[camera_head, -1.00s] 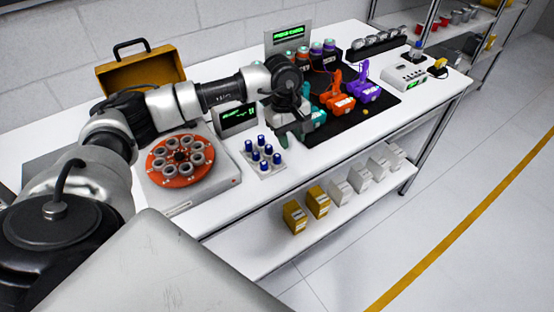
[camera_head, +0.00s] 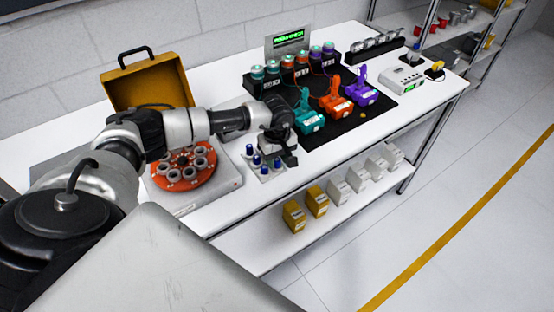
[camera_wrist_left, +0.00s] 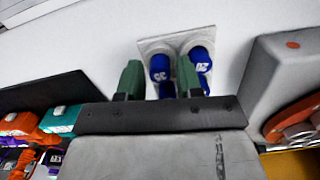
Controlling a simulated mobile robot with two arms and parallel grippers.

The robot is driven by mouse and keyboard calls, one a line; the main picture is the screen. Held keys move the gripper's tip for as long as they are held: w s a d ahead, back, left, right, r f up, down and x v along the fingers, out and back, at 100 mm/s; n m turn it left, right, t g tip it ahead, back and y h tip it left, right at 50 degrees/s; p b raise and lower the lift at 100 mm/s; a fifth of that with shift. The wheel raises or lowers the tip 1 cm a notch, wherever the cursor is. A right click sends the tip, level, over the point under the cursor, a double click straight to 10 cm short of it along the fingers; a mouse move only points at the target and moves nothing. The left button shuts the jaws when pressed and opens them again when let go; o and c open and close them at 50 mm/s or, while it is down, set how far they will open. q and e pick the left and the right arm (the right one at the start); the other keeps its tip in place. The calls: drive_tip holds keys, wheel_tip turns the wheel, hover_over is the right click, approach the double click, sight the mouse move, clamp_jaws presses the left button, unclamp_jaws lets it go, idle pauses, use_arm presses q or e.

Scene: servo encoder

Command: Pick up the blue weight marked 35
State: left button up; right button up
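Blue weights (camera_head: 256,160) stand on a small white plate (camera_head: 268,178) near the table's front edge; my left arm hides some of them in the head view. In the left wrist view, one blue weight (camera_wrist_left: 160,68) shows between the green fingertips of my left gripper (camera_wrist_left: 159,80); its white mark looks like 35 but is small. A second blue weight (camera_wrist_left: 203,62), seemingly marked 20, is just outside the finger on the right. The left gripper (camera_head: 288,158) is open, over the plate in the head view. Contact with the weight cannot be told. The right gripper is not in view.
A device with an orange-red round carousel (camera_head: 186,166) stands left of the plate. Teal (camera_head: 307,112), orange (camera_head: 335,102) and purple (camera_head: 361,88) tools lie on a black mat to the right. A yellow case (camera_head: 150,82) is at the back left.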

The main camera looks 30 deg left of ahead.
use_arm(q)
drive_tip(key=shift+f, duration=0.25)
clamp_jaws()
drive_tip(key=shift+r, duration=0.2)
